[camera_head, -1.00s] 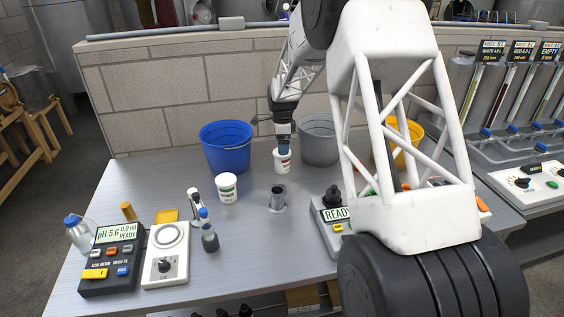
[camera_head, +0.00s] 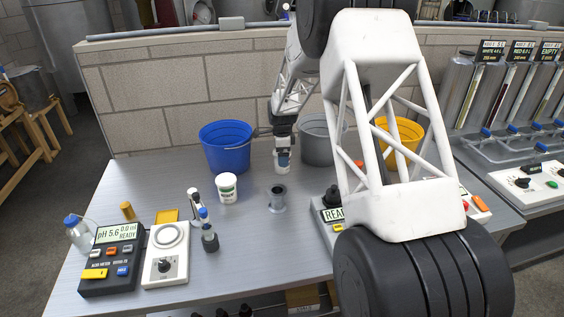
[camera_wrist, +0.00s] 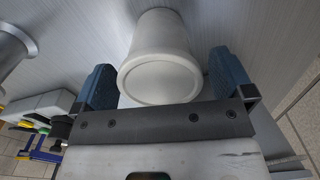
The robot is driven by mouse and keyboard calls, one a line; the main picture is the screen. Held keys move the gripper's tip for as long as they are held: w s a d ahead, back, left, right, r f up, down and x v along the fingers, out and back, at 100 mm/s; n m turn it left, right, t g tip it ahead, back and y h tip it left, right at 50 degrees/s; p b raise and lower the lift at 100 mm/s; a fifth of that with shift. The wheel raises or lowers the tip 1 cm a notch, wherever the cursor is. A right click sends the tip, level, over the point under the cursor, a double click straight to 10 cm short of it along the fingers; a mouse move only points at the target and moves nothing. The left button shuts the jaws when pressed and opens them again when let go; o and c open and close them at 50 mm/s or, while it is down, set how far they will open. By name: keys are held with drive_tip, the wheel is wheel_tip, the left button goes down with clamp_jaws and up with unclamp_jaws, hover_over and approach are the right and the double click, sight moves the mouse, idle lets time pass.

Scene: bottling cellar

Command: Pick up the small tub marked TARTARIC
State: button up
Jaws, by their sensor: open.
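Two small white tubs stand on the grey bench. One tub (camera_head: 281,168) stands between the blue and grey buckets, with my gripper (camera_head: 284,159) at it. In the wrist view this white tub (camera_wrist: 158,55) is between the two blue finger pads of my gripper (camera_wrist: 160,90), its round end facing the camera. The pads are apart and the tub is not gripped. The other tub (camera_head: 228,188) has a green-marked label and stands nearer, to the left. I cannot read TARTARIC on either. My gripper covers much of the first tub's label side in the head view.
A blue bucket (camera_head: 226,147) and a grey bucket (camera_head: 318,138) stand close on either side. A metal cup (camera_head: 278,198) is in front. A pH meter (camera_head: 112,258), a stirrer (camera_head: 165,255) and a small bottle (camera_head: 209,238) are front left. A low block wall (camera_head: 180,95) runs behind.

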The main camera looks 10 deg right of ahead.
drive_tip(key=shift+f, duration=1)
drive_tip(key=c, duration=1)
drive_tip(key=shift+r, duration=0.1)
drive_tip(key=shift+r, duration=4.95)
